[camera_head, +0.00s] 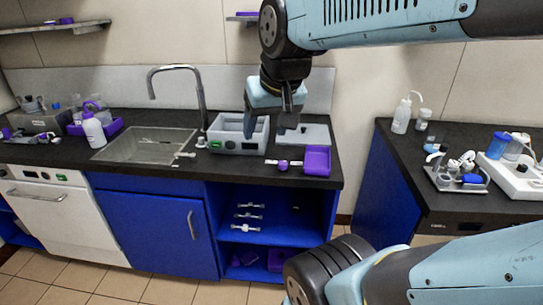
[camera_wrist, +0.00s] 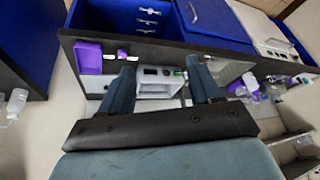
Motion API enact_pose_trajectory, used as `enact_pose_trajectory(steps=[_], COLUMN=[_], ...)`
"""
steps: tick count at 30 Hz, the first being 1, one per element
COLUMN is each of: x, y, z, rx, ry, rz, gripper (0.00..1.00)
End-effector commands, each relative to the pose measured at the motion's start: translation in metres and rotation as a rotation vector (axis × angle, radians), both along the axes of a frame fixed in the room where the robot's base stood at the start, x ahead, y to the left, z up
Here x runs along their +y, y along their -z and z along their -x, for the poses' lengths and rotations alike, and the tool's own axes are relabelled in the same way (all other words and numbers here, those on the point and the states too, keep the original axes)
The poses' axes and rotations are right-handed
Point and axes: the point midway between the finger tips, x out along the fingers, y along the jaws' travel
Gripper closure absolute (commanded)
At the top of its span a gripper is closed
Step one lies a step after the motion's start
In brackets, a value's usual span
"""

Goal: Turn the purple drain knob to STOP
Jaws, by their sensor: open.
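A small purple knob-like part (camera_head: 283,165) sits between white pieces near the front edge of the dark counter in the head view. I cannot tell whether it is the drain knob, and no STOP mark is readable. My gripper (camera_head: 266,122) is open and empty above the counter, over the grey box-shaped device (camera_head: 238,148) and behind the purple part. In the wrist view, the fingers of my gripper (camera_wrist: 164,82) are spread wide, with the grey device (camera_wrist: 158,88) showing between and beyond them.
A purple tray (camera_head: 317,162) lies at the counter's right end. The sink (camera_head: 145,146) and tall tap (camera_head: 177,68) are left of my gripper. A purple-capped bottle (camera_head: 93,130) stands farther left. The right counter (camera_head: 440,206) carries bottles and lab equipment. A floor gap separates the counters.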

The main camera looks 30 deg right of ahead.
Motion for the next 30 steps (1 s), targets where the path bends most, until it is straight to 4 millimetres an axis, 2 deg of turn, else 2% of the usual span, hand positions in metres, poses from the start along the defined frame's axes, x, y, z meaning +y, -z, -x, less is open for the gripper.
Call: enact_pose_trajectory(steps=[8, 14, 23, 30], x=[-0.03, -0.061, -0.123, -0.182], y=[0.009, 0.024, 0.064, 0.107], z=[-0.061, -0.104, -0.161, -0.194], rx=[0.129, 0.217, 0.346, 0.449], ry=[0.359, 0.635, 1.057, 1.394], rz=[-0.184, -0.317, -0.512, -0.661], gripper=[0.37, 0.37, 0.37, 0.37])
